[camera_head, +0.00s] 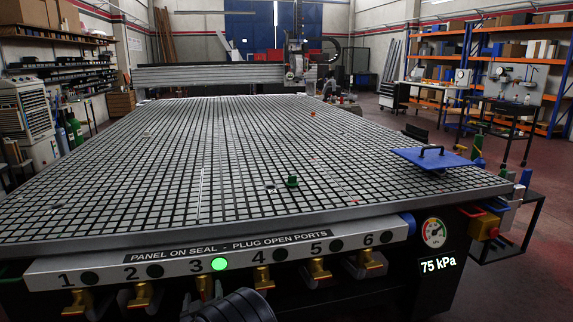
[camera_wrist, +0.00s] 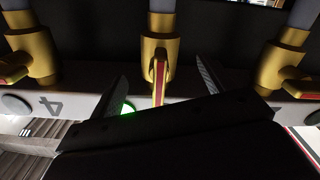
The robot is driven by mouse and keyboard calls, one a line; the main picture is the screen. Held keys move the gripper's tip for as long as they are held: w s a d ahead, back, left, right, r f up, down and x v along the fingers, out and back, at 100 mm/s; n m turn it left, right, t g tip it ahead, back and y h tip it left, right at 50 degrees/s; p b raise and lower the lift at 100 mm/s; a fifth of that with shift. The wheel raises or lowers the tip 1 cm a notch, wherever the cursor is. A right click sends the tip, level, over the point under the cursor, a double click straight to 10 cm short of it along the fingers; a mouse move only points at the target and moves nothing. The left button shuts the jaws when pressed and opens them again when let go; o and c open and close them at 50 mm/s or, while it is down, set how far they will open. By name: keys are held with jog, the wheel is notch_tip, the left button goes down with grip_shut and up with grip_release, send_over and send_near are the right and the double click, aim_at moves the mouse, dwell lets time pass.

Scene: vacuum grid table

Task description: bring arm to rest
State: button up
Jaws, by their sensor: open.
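My gripper (camera_wrist: 161,70) is open, with its two dark fingers spread in the wrist view. Between them in the picture is the red-and-yellow handle (camera_wrist: 159,80) of the middle brass valve (camera_wrist: 159,22); the handle lies in line with its pipe. No clear contact shows. A green light (camera_wrist: 127,108) glows beside it, so this appears to be the port 3 valve, also in the head view (camera_head: 204,286).
Neighbouring brass valves stand close on both sides in the wrist view, left (camera_wrist: 38,52) and right (camera_wrist: 284,62). The numbered front rail (camera_head: 130,262) is just above. The grid table (camera_head: 120,200) carries a blue handled plate (camera_head: 432,158) and a green plug (camera_head: 292,182). The gauge display reads 75 kPa.

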jog(key=m+p, duration=0.2)
jog(key=m, duration=0.1)
jog(key=shift+r+m, duration=0.15)
jog(key=shift+m, duration=0.25)
jog(key=shift+s, duration=0.25)
jog(key=shift+v, duration=1)
jog(key=shift+d, duration=0.1)
